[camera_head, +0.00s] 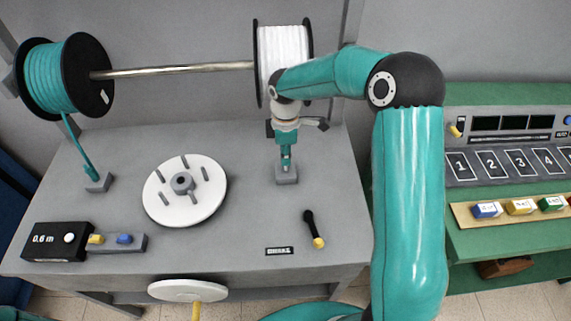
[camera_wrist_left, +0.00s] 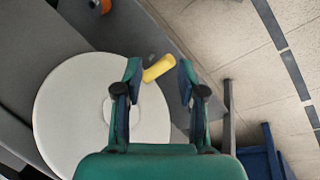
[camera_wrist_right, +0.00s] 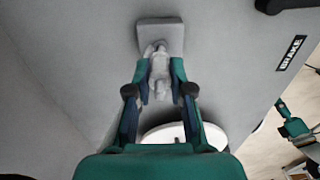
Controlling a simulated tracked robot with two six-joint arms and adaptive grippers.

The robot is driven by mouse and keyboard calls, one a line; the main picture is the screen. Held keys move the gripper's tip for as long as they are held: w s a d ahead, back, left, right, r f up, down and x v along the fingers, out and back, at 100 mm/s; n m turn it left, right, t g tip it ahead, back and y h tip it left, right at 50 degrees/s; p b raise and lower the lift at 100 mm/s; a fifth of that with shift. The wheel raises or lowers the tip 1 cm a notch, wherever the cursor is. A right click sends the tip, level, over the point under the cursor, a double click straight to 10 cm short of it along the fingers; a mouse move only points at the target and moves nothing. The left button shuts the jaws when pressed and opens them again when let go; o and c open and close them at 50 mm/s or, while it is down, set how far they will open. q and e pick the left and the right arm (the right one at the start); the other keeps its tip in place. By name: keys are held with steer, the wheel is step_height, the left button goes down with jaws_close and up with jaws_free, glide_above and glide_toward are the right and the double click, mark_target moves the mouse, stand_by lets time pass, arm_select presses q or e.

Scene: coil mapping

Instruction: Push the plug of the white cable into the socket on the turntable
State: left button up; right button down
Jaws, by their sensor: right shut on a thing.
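The white cable's reel (camera_head: 283,55) hangs at the right end of the metal rod. My right gripper (camera_head: 286,158) points down just above a grey block (camera_head: 286,177). In the right wrist view my right gripper (camera_wrist_right: 160,72) is shut on the whitish end of the white cable (camera_wrist_right: 160,58), at the block (camera_wrist_right: 173,29); whether the end is clear of it I cannot tell. The white turntable (camera_head: 207,207) with several pegs lies left of it; a round grey hub (camera_head: 182,183), possibly the socket, is at its middle. My left gripper (camera_wrist_left: 160,68) is open near a yellow handle (camera_wrist_left: 158,68).
A white wheel (camera_head: 180,290) with the yellow handle is at the bench front. A teal reel (camera_head: 50,80) feeds a cable to another block (camera_head: 98,183). A black 0.6 m display (camera_head: 55,241) and a brake lever (camera_head: 311,224) stand on the bench. A green console (camera_head: 510,140) is right.

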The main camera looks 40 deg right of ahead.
steer(key=shift+r+p, duration=1.3)
steer(key=shift+r, duration=0.45)
